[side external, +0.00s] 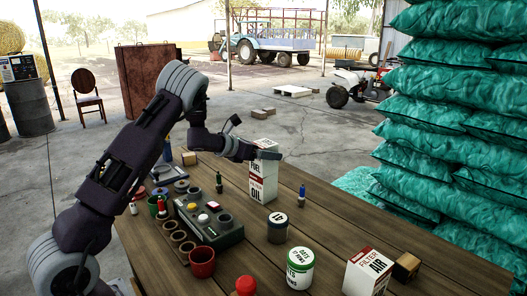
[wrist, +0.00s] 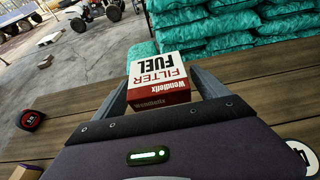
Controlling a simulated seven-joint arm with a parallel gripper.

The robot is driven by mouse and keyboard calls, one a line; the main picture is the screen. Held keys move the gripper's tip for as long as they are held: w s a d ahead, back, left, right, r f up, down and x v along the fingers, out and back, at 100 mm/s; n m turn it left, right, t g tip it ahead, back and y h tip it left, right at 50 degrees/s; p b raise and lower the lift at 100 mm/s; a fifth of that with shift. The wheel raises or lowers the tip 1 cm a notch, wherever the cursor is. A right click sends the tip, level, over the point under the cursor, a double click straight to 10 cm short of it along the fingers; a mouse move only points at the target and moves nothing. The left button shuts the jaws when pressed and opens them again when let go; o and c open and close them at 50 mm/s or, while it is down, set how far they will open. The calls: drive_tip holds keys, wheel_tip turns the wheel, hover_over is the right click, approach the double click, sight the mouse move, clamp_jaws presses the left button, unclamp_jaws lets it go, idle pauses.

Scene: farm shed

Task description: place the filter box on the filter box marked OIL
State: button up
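The white and red filter box marked FUEL (side external: 256,168) is upright, directly above the filter box marked OIL (side external: 257,191), which stands on the wooden table. I see no clear gap between them, but cannot tell for sure that they touch. My gripper (side external: 268,151) reaches the FUEL box from the left, at its upper part. In the wrist view the FUEL box (wrist: 158,80) sits between my two fingers (wrist: 160,84), which appear to press its sides. The OIL box is hidden in the wrist view.
A filter box marked AIR (side external: 368,273) and a wooden block (side external: 406,268) stand at the table's right. Green sacks (side external: 450,130) are stacked beyond the table.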

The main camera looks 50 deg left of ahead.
drive_tip(key=shift+r, duration=0.1)
drive_tip(key=shift+s+r, duration=0.2)
drive_tip(key=shift+s, duration=0.1)
drive_tip(key=v, duration=1.1)
wheel_tip(320, 180, up, 9)
drive_tip(key=s+d+n+y, duration=0.25)
drive_tip(key=n+y, duration=0.25)
drive_tip(key=n, duration=0.9)
drive_tip(key=s+d+f+n+g+h, duration=0.2)
drive_tip(key=s+d+n+g, duration=0.2)
drive_tip(key=s+d+n, duration=0.7)
drive_tip(key=s+d+f+n+g+h, duration=0.3)
drive_tip(key=s+d+n, duration=0.8)
drive_tip(key=s, duration=0.6)
drive_tip(key=shift+d+f+g, duration=0.2)
drive_tip(key=shift+d+g, duration=0.3)
drive_tip(key=shift+d, duration=0.1)
